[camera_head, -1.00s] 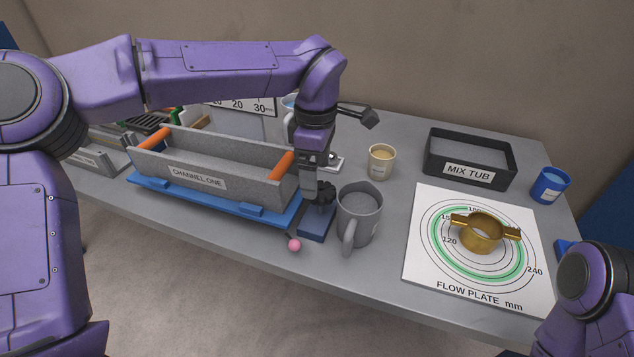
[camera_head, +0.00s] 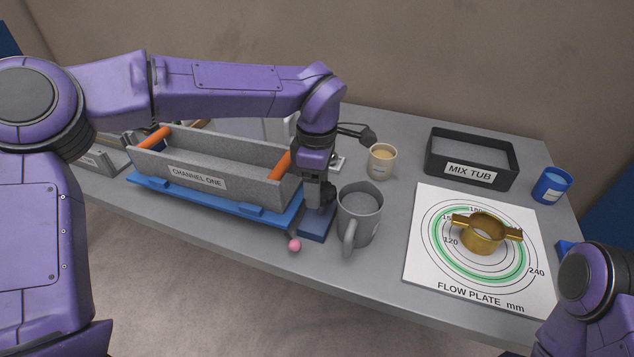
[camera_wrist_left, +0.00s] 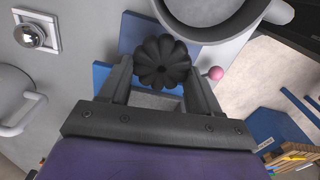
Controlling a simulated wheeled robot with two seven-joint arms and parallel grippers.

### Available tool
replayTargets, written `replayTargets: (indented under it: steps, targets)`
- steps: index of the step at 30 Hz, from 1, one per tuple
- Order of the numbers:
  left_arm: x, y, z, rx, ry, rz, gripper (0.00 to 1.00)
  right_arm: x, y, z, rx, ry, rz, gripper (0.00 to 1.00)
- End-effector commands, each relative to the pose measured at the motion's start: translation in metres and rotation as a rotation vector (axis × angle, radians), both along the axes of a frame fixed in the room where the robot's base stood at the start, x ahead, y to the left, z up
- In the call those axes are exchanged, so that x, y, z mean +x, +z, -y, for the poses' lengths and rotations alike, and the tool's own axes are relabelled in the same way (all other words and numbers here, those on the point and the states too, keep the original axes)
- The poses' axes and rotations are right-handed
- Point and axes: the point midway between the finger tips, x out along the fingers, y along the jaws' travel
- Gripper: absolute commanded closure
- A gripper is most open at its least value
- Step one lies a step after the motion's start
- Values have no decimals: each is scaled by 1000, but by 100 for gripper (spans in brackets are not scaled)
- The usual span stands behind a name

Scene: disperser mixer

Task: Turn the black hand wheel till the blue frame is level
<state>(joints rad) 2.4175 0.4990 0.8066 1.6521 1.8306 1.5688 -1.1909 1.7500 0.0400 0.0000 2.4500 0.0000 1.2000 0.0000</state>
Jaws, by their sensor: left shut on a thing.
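The black hand wheel (camera_wrist_left: 162,62) sits between the two fingers of my left gripper (camera_wrist_left: 160,82) in the left wrist view. The gripper is shut on it. In the head view my left gripper (camera_head: 318,192) points down at the right end of the blue frame (camera_head: 215,200), and the wheel is mostly hidden behind it. The blue frame lies under the long grey trough marked CHANNEL ONE (camera_head: 215,165), and its front edge slopes down to the right in the picture. I cannot tell if it is level. My right gripper is out of view.
A grey mug (camera_head: 360,215) stands close to the right of my left gripper. A pink ball (camera_head: 294,245) is near the front edge. A beige cup (camera_head: 381,162), the MIX TUB (camera_head: 432,160), a blue cup (camera_head: 550,186) and the flow plate (camera_head: 425,275) with a brass ring (camera_head: 482,238) stand further right.

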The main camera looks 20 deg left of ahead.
Motion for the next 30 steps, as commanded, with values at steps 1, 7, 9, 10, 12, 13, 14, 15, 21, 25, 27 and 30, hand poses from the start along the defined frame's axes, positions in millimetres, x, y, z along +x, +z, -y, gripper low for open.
replayTargets:
  steps: [1, 7, 9, 10, 12, 13, 14, 15, 21, 25, 27, 30]
  targets:
    - [0, 1, 0, 0, 15, 2, 68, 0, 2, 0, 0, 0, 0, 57]
    - [-1, 3, 0, -1, 125, 2, 68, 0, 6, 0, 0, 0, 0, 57]
    - [-1, 3, 0, -1, 178, 2, 68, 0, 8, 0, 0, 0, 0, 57]
    - [-1, 3, 0, -2, 202, 2, 68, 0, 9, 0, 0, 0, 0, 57]
    - [-2, 3, 0, -1, 259, 2, 68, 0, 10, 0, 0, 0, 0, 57]
    - [-2, 3, 0, -1, 284, 2, 68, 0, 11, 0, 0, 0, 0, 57]
    - [-2, 3, 0, -1, 308, 3, 68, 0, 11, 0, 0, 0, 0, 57]
    - [-2, 3, 0, -1, 340, 3, 68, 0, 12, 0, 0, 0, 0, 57]
    - [-3, 2, 1, -1, 483, 4, 68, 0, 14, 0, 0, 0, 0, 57]
    - [-4, 2, 2, -2, 557, 4, 68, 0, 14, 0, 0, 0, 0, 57]
    - [-4, 2, 2, -2, 588, 4, 68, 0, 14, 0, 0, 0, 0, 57]
    - [-4, 3, 2, -3, 622, 5, 68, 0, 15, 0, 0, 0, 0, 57]
